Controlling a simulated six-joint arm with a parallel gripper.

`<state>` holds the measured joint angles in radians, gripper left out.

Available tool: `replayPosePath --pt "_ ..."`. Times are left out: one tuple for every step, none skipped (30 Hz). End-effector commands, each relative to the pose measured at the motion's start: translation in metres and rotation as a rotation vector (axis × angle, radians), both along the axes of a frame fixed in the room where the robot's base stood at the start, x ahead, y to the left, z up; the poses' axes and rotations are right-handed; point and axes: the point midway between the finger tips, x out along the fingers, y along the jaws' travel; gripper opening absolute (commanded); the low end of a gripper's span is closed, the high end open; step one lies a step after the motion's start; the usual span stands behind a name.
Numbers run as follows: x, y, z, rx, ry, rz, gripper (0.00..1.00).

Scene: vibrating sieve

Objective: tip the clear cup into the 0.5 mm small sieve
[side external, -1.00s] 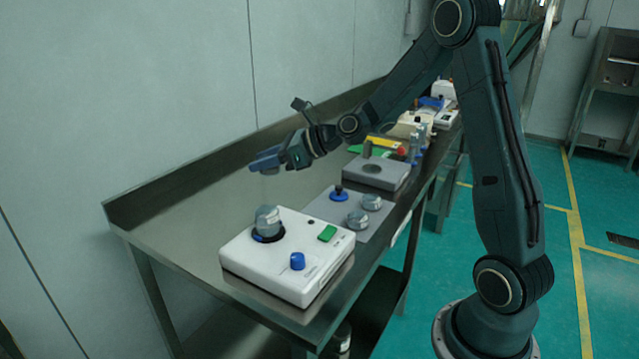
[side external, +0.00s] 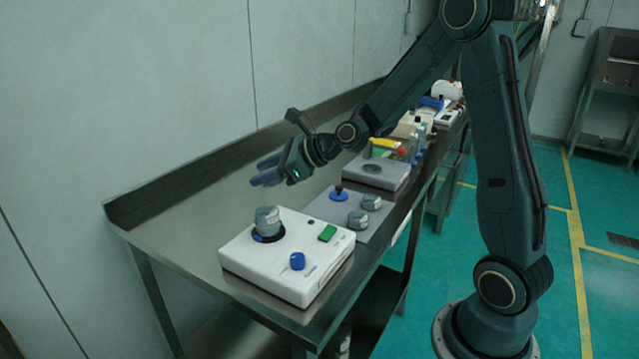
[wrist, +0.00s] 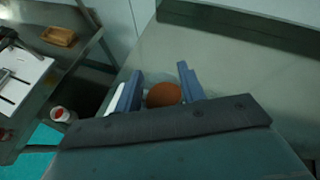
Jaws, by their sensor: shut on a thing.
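My gripper (side external: 265,171) hangs above the bench, behind and above the white shaker machine (side external: 290,255). In the wrist view its two blue fingers (wrist: 156,90) stand either side of a round orange-brown surface (wrist: 163,95). This looks like the contents of the clear cup; the cup's clear walls cannot be made out. A small metal sieve stack (side external: 267,221) stands upright on the shaker's black ring. Two more small metal sieve parts (side external: 358,219) (side external: 371,202) lie on the grey plate (side external: 325,210). No size marking is readable.
A blue-knobbed part (side external: 339,194) stands on the grey plate. A raised steel backsplash (side external: 200,180) runs along the wall. The bench's back left is clear.

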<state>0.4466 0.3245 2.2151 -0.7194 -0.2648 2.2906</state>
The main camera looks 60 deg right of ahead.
Motion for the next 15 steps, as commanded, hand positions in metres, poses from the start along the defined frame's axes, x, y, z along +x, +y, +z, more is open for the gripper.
replayPosePath --pt "0.000 0.001 -0.001 -0.034 0.000 0.003 0.18" --pt "0.000 0.002 -0.003 -0.055 0.000 0.004 0.18" --pt "0.000 0.002 -0.005 -0.084 0.000 0.004 0.18" --pt "0.000 0.002 -0.006 -0.107 -0.001 0.003 0.18" --pt "0.000 0.002 -0.007 -0.127 -0.002 0.003 0.18" --pt "0.000 0.002 -0.008 -0.157 -0.002 0.004 0.18" --pt "0.000 0.002 -0.010 -0.180 -0.001 0.004 0.18" --pt "0.000 0.003 -0.011 -0.201 -0.001 0.004 0.18" --pt "0.000 0.003 -0.013 -0.229 -0.001 0.003 0.18" --pt "0.000 0.003 -0.014 -0.251 -0.001 0.003 0.18" --pt "0.000 0.003 -0.015 -0.274 -0.001 0.003 0.18" --pt "0.000 0.003 -0.017 -0.301 -0.001 0.004 0.18" --pt "0.000 0.003 -0.019 -0.321 0.000 0.003 0.18" --pt "0.000 0.003 -0.020 -0.343 0.000 0.003 0.18" --pt "0.000 0.003 -0.021 -0.372 -0.001 0.004 0.18"
